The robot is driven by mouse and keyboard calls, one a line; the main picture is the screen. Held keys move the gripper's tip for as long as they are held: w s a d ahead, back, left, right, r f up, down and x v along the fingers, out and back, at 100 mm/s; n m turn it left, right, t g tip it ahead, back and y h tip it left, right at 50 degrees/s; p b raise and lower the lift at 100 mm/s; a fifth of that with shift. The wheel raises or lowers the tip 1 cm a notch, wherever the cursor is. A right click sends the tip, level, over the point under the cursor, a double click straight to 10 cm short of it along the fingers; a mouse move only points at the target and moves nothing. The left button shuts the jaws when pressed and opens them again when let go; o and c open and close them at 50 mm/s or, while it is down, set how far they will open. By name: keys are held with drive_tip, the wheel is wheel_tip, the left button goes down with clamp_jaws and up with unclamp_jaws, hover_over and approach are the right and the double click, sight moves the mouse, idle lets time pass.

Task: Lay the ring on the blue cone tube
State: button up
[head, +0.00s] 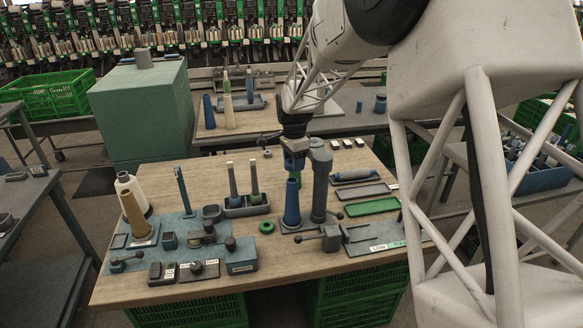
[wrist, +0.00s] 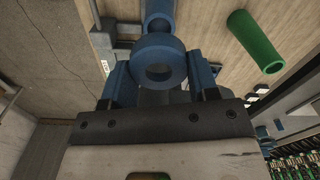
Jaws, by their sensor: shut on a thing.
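My gripper (wrist: 159,78) is shut on a thick blue ring (wrist: 158,50), which sits between its two blue fingers in the wrist view. A blue tube (wrist: 158,10) shows behind the ring's edge in that view, partly hidden by it. In the head view the blue cone tube (head: 292,203) stands upright on the table, and my gripper (head: 295,160) points down just above it. The ring cannot be clearly made out there. Whether the ring touches the tube cannot be told.
A grey post (head: 320,185) stands close right of the cone tube. A green ring (head: 266,227) lies to its left, near a holder with two slim spindles (head: 246,210). A green tray (head: 372,207) lies at right. A green tube (wrist: 255,42) shows in the wrist view.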

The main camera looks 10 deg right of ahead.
sight(294, 180)
drive_tip(key=shift+f, duration=0.2)
drive_tip(key=shift+f, duration=1.65)
drive_tip(key=shift+f, duration=1.2)
idle(1.8)
drive_tip(key=o, duration=1.3)
drive_tip(key=shift+c, duration=0.2)
drive_tip(key=shift+r, duration=0.2)
drive_tip(key=shift+r, duration=3.8)
